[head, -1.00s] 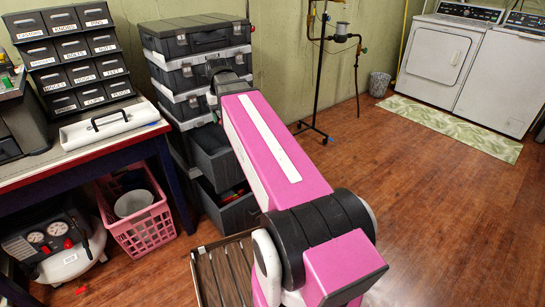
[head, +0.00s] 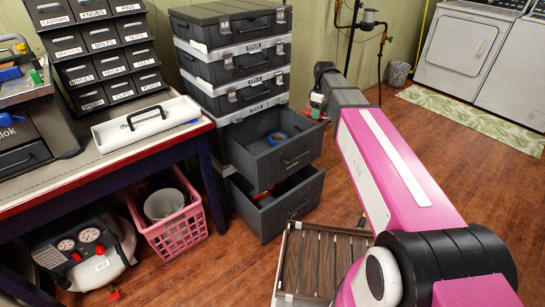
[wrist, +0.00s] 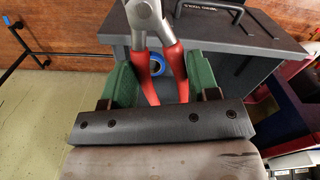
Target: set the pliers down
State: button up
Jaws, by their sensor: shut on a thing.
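The pliers (wrist: 176,67) have red handles and a grey metal head, which reaches past the top edge of the wrist view. My gripper (wrist: 160,85) has green fingers on both sides of the handles and is shut on the pliers. In the head view a small part of my gripper (head: 317,99) shows beside the right side of the open upper drawer (head: 296,160).
A lower drawer (head: 290,208) is also open, with something red inside. Closed black cases (head: 238,65) are stacked above. A workbench (head: 95,168) stands left, with a pink basket (head: 178,232) and a compressor (head: 85,250) below. A slatted crate (head: 322,262) is on the floor.

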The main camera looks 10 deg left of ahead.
jog(key=w+a+f+n, duration=0.2)
jog(key=a+f+n, duration=0.5)
jog(key=a, duration=0.5)
jog(key=w+a+f+n, duration=0.2)
jog(key=a+f+n, duration=0.6)
jog(key=a, duration=0.4)
jog(key=f, duration=1.3)
jog(key=shift+w+a+f, duration=0.15)
jog(key=shift+a+f, duration=0.1)
jog(key=shift+a, duration=0.15)
jog(key=a, duration=0.1)
jog(key=s+a, duration=0.1)
jog(key=a, duration=0.1)
jog(key=shift+s+a, duration=0.1)
jog(key=shift+s, duration=0.25)
jog(key=shift+s+a+f, duration=0.1)
jog(key=shift+a+f, duration=0.15)
jog(key=shift+f, duration=0.05)
jog(key=shift+d+f, duration=0.1)
jog(key=shift+f, duration=0.2)
jog(key=shift+f, duration=0.15)
jog(key=o, duration=1)
jog(key=shift+o, duration=0.2)
